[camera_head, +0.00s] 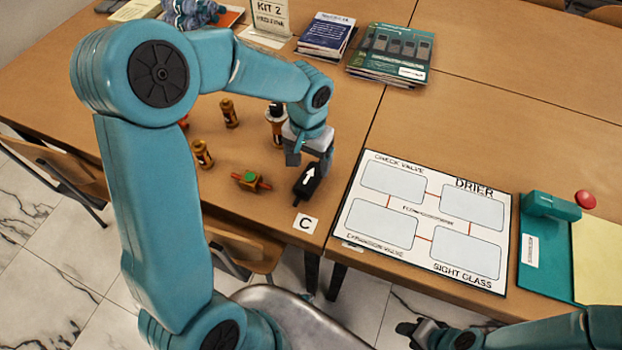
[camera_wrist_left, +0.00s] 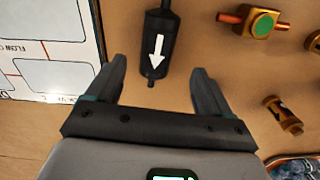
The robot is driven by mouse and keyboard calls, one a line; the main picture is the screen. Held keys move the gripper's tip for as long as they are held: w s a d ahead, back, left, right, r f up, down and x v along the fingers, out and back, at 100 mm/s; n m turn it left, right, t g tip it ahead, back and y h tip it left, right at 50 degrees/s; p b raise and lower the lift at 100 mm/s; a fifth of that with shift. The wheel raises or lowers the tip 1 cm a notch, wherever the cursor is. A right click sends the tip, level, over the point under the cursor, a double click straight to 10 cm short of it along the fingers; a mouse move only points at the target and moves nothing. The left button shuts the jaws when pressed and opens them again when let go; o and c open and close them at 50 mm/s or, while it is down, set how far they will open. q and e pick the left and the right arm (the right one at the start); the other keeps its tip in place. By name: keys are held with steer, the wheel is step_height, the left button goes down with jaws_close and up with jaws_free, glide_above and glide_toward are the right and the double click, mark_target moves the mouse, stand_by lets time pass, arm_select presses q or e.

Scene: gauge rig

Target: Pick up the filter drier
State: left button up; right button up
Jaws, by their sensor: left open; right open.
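The filter drier (camera_head: 306,184) is a black cylinder with a white arrow, lying on the table beside the card marked C. My left gripper (camera_head: 308,163) is open just above and behind it in the head view. In the left wrist view the drier (camera_wrist_left: 159,48) lies ahead, its near end between the open fingers (camera_wrist_left: 160,72); the fingers do not visibly touch it. My right gripper (camera_head: 410,329) is open and empty at the bottom of the head view, away from the drier.
Booklets (camera_head: 390,52) lie at the back.

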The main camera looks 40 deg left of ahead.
mark_target(309, 176)
arm_select(q)
steer(key=shift+s+f, duration=0.2)
steer(key=shift+f, duration=0.5)
steer(key=f, duration=0.5)
steer(key=shift+d+f, duration=0.15)
steer(key=shift+d, duration=0.05)
steer(key=c, duration=1.2)
